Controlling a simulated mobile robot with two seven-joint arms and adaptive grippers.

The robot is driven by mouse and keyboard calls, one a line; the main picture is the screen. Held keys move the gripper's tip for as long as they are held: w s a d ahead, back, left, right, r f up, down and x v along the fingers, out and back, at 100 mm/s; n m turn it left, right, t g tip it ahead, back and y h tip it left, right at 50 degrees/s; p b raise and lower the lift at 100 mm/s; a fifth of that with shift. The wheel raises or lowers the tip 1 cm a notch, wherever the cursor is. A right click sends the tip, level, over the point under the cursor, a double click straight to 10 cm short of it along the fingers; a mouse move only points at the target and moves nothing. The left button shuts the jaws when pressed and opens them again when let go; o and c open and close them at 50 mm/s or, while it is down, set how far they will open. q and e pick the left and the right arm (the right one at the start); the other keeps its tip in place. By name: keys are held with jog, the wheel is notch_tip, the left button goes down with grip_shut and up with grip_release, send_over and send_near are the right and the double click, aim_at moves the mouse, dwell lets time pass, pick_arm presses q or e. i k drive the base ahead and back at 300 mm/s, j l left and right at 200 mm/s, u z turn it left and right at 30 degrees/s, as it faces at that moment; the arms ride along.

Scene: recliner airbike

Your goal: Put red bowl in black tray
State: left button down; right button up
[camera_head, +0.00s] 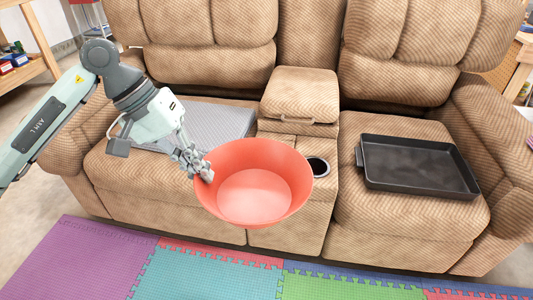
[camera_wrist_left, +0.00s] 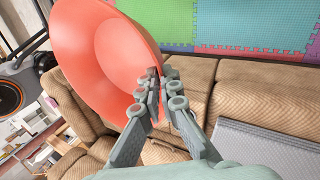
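The red bowl (camera_head: 254,190) is held up in front of the recliner's middle, tilted with its inside facing the head camera. My left gripper (camera_head: 203,170) is shut on the bowl's left rim. In the left wrist view the two fingers (camera_wrist_left: 162,88) pinch the wall of the red bowl (camera_wrist_left: 105,55). The black tray (camera_head: 420,168) lies on the right seat of the recliner, to the right of the bowl, and looks empty. My right gripper is not in view.
The brown recliner (camera_head: 385,220) has a middle console (camera_head: 300,97) with a cup holder (camera_head: 318,167) between bowl and tray. A grey flat object (camera_head: 215,121) lies on the left seat. Coloured foam mats (camera_head: 200,270) cover the floor in front.

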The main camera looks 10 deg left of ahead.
aim_at(412, 168)
jog(key=i+l, duration=0.1)
jog(key=l, duration=0.25)
jog(key=i+l, duration=0.1)
jog(key=l, duration=0.25)
jog(key=i+l, duration=0.1)
jog(key=l, duration=0.25)
jog(key=i+l, duration=0.1)
jog(key=l, duration=0.25)
jog(key=l+z, duration=0.05)
